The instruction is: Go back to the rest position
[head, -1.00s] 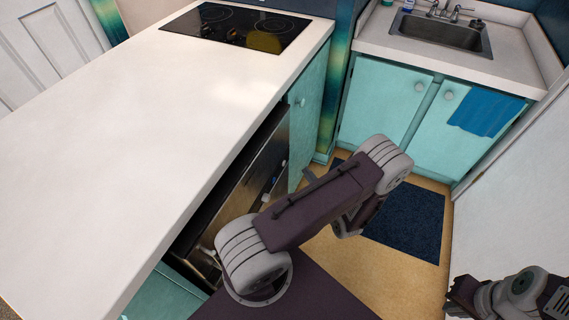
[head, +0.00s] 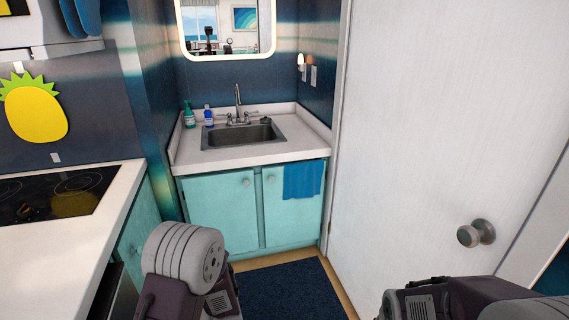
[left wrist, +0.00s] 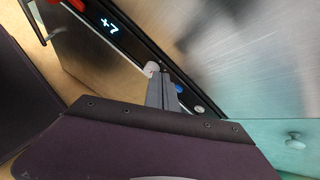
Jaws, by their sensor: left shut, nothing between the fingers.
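My left gripper (left wrist: 161,92) shows in the left wrist view with its grey fingers shut and nothing held. It points at the steel front of a built-in appliance (left wrist: 245,50), near a dark strip with a lit display and small coloured buttons. I cannot tell whether the fingertips touch it. In the head view only links of my left arm show at the bottom centre, and links of my right arm at the bottom right. My right gripper is out of view.
A white counter (head: 70,240) with a black cooktop (head: 50,198) is on the left. A sink (head: 243,134) over teal cabinets (head: 220,213) stands ahead, with a blue towel (head: 303,179). A white door (head: 430,130) closes the right side. A dark mat (head: 285,290) lies on the floor.

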